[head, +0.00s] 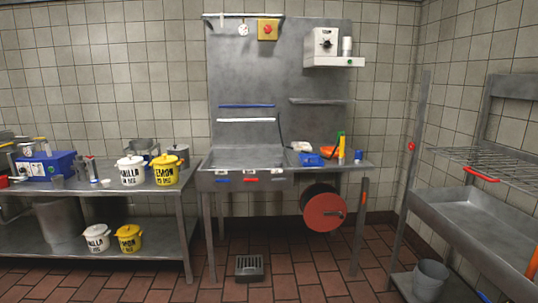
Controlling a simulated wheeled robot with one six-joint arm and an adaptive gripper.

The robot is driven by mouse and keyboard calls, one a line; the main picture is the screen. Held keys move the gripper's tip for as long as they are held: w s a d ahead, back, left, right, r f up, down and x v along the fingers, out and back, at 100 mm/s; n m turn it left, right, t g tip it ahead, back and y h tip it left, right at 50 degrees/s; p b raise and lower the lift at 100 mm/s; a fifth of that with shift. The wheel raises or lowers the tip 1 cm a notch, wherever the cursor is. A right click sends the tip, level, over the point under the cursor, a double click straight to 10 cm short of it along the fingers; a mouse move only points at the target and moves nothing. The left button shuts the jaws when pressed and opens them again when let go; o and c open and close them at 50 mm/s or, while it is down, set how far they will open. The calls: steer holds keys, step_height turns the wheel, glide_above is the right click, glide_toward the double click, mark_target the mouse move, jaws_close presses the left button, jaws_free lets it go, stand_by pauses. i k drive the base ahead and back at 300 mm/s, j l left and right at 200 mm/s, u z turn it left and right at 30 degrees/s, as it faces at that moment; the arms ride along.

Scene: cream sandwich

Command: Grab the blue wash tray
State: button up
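A small blue tray (311,159) sits on the right part of the steel sink table (350,164), just right of the basin. An orange item (328,151) and a pale item (301,146) sit close behind it; I cannot tell whether they touch it. My gripper is not in view.
A steel bench (100,190) on the left holds a blue box (47,165) and white and yellow pots. A red reel (324,208) hangs below. A steel rack (470,220) is at right. The tiled floor in front is mostly clear.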

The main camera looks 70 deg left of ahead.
mark_target(311, 157)
steer(key=u, duration=2.1)
